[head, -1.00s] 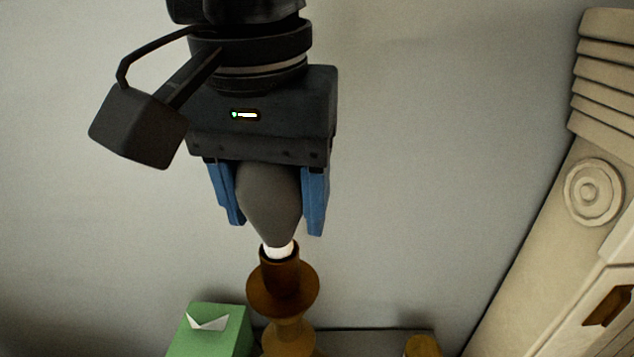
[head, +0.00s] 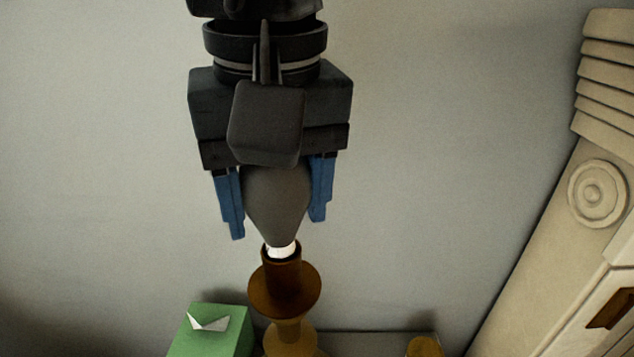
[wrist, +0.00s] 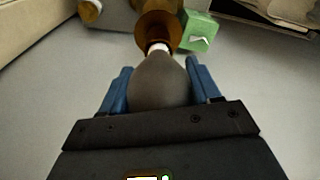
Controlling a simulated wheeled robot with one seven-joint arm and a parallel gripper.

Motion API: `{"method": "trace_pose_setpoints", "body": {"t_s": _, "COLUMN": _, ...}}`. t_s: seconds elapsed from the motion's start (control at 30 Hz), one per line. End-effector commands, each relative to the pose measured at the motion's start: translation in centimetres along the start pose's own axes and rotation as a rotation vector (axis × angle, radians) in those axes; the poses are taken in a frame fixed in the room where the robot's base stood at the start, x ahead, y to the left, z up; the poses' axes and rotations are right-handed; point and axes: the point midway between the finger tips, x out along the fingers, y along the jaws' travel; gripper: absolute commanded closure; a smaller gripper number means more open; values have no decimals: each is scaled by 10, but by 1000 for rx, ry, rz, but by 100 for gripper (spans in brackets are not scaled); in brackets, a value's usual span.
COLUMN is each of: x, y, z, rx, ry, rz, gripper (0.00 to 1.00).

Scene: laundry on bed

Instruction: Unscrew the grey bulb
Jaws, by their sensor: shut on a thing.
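The grey bulb (head: 277,203) hangs upright between the blue fingers of my gripper (head: 276,222), which is shut on its wide upper part. Its white base (head: 281,250) shows just at the mouth of the brown lamp stand (head: 284,290), with its lower end hidden inside the socket. In the wrist view the bulb (wrist: 160,82) lies between the two blue fingers, and its white neck points at the brown stand (wrist: 158,30).
A green tissue box (head: 212,328) stands left of the lamp on a low surface. A brown round object (head: 425,347) is at the right. A pale carved furniture piece (head: 597,195) rises at the far right. The wall behind is bare.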

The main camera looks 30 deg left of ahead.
Motion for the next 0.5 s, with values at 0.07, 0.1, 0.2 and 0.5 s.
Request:
{"method": "trace_pose_setpoints", "body": {"t_s": 0.07, "x": 0, "y": 0, "z": 0, "rx": -52, "ry": -1, "rz": -7, "gripper": 68}}
{"method": "trace_pose_setpoints", "body": {"t_s": 0.1, "x": 0, "y": 0, "z": 0, "rx": -69, "ry": -1, "rz": -9, "gripper": 68}}
{"method": "trace_pose_setpoints", "body": {"t_s": 0.2, "x": 0, "y": 0, "z": 0, "rx": -82, "ry": -1, "rz": -11, "gripper": 68}}
{"method": "trace_pose_setpoints", "body": {"t_s": 0.5, "x": 0, "y": 0, "z": 0, "rx": -141, "ry": -1, "rz": -19, "gripper": 68}}
